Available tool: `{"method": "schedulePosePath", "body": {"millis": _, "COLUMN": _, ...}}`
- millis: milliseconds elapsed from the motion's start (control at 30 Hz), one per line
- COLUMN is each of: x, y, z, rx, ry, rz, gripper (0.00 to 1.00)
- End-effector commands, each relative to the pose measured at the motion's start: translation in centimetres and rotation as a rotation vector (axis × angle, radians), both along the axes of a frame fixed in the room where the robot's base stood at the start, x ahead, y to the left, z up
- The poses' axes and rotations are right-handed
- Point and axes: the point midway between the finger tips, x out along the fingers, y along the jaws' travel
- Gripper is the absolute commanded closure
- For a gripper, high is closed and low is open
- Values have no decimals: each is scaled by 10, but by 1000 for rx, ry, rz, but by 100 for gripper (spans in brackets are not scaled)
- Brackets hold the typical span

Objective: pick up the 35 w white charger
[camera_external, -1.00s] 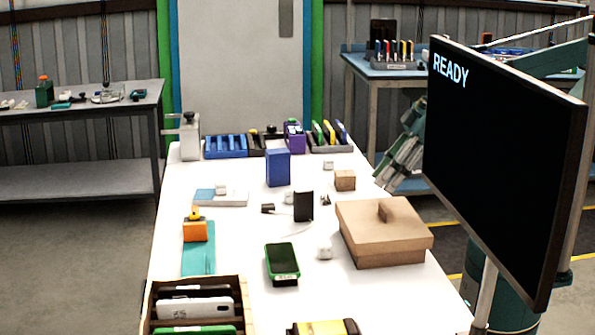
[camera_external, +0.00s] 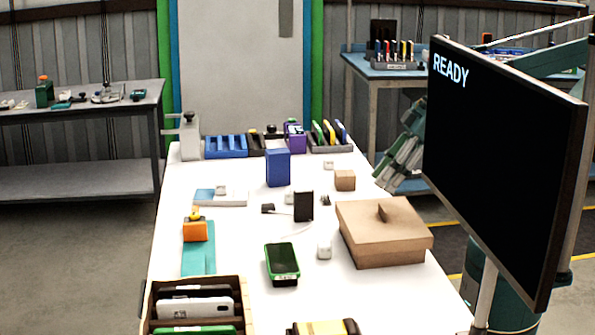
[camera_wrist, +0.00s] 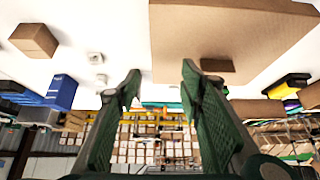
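Several small white chargers lie on the white table. One (camera_external: 324,250) is left of the large cardboard box, one (camera_external: 289,198) is beside the black upright block, one (camera_external: 328,165) is at the back, and one (camera_external: 221,190) is on a white-and-blue carton. I cannot read which is 35 W. Two white chargers (camera_wrist: 95,57) also show in the wrist view, the second (camera_wrist: 101,80) beside the first. My gripper (camera_wrist: 160,82) is open with nothing between its fingers.
The large cardboard box (camera_external: 385,245) stands at right on the table; it also fills the top of the wrist view (camera_wrist: 225,40). The monitor (camera_external: 500,170) hides much of my arm.

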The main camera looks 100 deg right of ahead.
Motion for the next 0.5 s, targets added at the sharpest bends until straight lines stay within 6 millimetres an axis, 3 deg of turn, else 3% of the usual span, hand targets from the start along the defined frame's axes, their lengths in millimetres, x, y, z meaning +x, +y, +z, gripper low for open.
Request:
{"method": "schedulePosePath", "body": {"millis": 267, "x": 2, "y": -2, "z": 2, "rx": 2, "ry": 3, "rz": -11, "gripper": 62}}
{"method": "schedulePosePath", "body": {"millis": 500, "x": 14, "y": -19, "z": 9, "rx": 16, "ry": 23, "rz": -82, "gripper": 62}}
